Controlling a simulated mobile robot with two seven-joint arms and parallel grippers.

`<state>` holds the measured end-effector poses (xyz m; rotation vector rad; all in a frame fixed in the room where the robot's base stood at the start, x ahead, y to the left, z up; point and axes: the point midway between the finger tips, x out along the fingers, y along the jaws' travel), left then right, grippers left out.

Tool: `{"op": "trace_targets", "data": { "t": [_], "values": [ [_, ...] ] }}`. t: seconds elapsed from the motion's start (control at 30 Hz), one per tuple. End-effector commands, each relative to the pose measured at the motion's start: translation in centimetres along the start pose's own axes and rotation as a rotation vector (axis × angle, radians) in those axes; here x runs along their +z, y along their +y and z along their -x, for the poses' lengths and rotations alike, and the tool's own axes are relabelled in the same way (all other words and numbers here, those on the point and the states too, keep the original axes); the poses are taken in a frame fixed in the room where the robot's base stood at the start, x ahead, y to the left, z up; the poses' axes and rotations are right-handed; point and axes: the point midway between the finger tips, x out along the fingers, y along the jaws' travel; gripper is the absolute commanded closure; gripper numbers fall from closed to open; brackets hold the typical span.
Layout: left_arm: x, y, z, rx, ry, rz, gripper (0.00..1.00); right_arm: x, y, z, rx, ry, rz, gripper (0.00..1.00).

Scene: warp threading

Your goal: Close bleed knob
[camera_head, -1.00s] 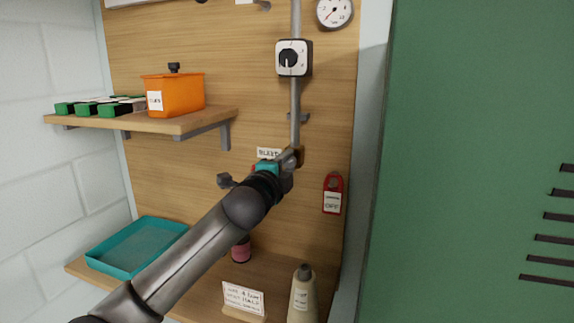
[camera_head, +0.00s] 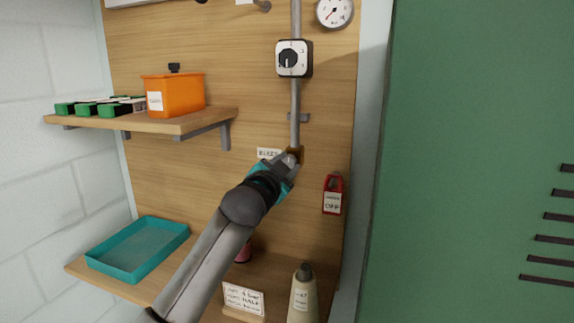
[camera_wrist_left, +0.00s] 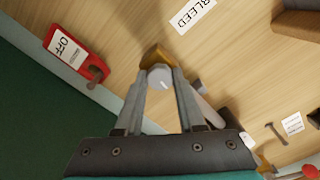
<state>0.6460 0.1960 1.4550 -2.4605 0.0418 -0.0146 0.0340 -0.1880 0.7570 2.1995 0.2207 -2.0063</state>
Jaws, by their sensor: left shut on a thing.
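The bleed knob (camera_wrist_left: 159,77) is a pale round knob with a white mark on its face, in front of a brass fitting (camera_wrist_left: 155,54) on the wooden board. In the left wrist view it sits between the two fingertips of my left gripper (camera_wrist_left: 162,84), which is shut on it. In the head view my left gripper (camera_head: 290,162) reaches the brass fitting (camera_head: 296,152) at the foot of the vertical pipe, and mostly hides the knob. A white BLEED label (camera_wrist_left: 194,15) is beside the fitting. My right gripper is not in view.
A red OFF tag (camera_head: 333,195) hangs right of the fitting. A gauge (camera_head: 334,12) and dial switch (camera_head: 293,58) are above. The shelf holds an orange box (camera_head: 175,95). A teal tray (camera_head: 137,247) and a bottle (camera_head: 302,295) stand below. A green cabinet (camera_head: 460,160) fills the right.

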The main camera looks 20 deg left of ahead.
Motion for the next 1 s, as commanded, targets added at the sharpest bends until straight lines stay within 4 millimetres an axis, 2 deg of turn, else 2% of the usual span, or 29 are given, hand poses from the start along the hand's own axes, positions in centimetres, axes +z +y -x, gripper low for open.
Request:
{"op": "trace_targets", "data": {
  "t": [0.3,0.77,0.8,1.0],
  "values": [
    [0.02,0.06,0.00,0.001,0.000,0.097,1.00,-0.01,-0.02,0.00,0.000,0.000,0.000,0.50],
    [0.01,0.04,0.00,0.001,0.000,0.109,1.00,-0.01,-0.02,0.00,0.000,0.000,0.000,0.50],
    [0.01,0.04,0.00,0.001,0.000,0.109,0.60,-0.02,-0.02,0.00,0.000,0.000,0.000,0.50],
    [0.00,0.03,0.00,0.001,0.000,0.107,0.37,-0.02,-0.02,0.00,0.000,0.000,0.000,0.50]
  ]
}}
